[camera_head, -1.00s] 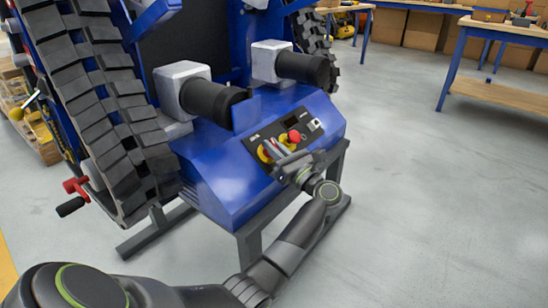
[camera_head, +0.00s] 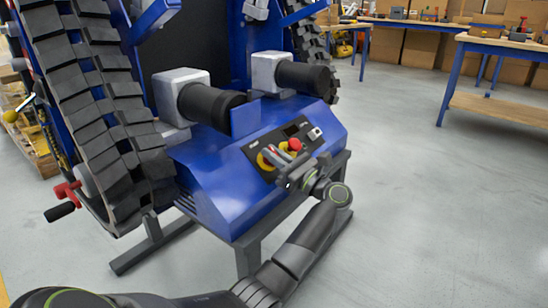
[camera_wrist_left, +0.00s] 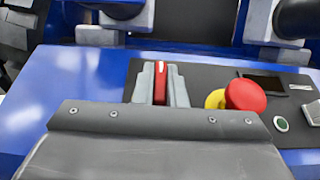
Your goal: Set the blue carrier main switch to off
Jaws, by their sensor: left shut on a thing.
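The blue carrier (camera_head: 215,190) stands in the middle of the head view, with a dark control panel on its sloped front. My left gripper (camera_head: 273,157) is at that panel, at the main switch with its yellow surround (camera_head: 263,162). In the left wrist view the red switch handle (camera_wrist_left: 160,82) sits between the two grey fingers of my left gripper (camera_wrist_left: 161,88), which are shut on it. The handle points along the fingers. The gripper body hides the lower part of the switch and any position marks. My right gripper is not in view.
A red emergency stop button (camera_wrist_left: 245,95) on a yellow base is close to the right of the fingers. A green-ringed button (camera_wrist_left: 281,124) lies farther right. A red-and-black crank (camera_head: 62,203) sticks out at the left. Open floor lies right of the carrier.

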